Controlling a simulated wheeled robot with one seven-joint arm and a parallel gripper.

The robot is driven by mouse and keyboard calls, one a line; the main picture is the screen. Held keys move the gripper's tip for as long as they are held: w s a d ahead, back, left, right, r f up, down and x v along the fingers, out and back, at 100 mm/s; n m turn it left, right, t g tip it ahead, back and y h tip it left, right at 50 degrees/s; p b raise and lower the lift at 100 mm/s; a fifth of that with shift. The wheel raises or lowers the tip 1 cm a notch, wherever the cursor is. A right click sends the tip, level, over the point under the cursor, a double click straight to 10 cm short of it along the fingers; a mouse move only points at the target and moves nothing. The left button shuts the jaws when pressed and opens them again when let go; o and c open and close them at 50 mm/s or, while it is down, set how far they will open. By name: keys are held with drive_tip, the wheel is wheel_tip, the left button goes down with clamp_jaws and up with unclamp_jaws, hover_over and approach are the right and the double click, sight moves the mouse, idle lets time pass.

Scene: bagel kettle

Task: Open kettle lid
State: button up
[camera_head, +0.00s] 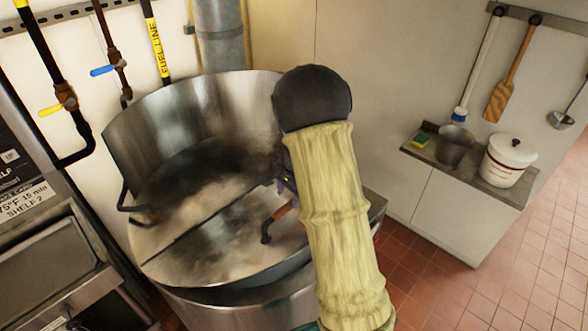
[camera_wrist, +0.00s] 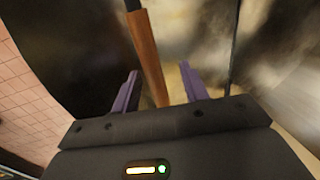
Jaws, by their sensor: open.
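The large round steel kettle (camera_head: 190,115) stands at the left in the head view. A flat, cloudy metal lid (camera_head: 205,260) covers its front part, with a dark straight seam across it. The lid's handle, a brown wooden grip (camera_head: 280,212) on a dark bracket, sticks up near the lid's right side. In the wrist view the wooden handle (camera_wrist: 147,55) runs down between the two purple fingers of my gripper (camera_wrist: 160,88). The fingers are apart, with gaps visible on both sides of the handle. In the head view my sleeved arm hides most of my gripper.
Pipes with yellow and blue valve handles (camera_head: 60,103) run up the wall at left. An oven-like unit (camera_head: 50,260) stands at the left edge. A shelf (camera_head: 430,155) with a metal pot and a white lidded bucket (camera_head: 507,162) is at right. Tiled floor is clear at right.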

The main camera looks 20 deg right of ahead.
wheel_tip(320, 180, up, 15)
drive_tip(key=s+d+b, duration=0.1)
drive_tip(key=s+b, duration=0.1)
drive_tip(key=shift+s+f+b, duration=0.15)
drive_tip(key=shift+s+b, duration=0.2)
drive_tip(key=s+a+f+n+b, duration=0.1)
drive_tip(key=s+a+f+n, duration=0.2)
drive_tip(key=s, duration=0.6)
drive_tip(key=s+a+f+n+h, duration=0.1)
drive_tip(key=s+a+f+n, duration=0.2)
drive_tip(key=s+f+n, duration=0.5)
drive_tip(key=shift+s+a+n+t+b, duration=0.2)
drive_tip(key=shift+s+n+t+b, duration=0.15)
drive_tip(key=shift+s+n, duration=0.4)
drive_tip(key=shift+c, duration=0.8)
drive_tip(key=shift+w, duration=0.1)
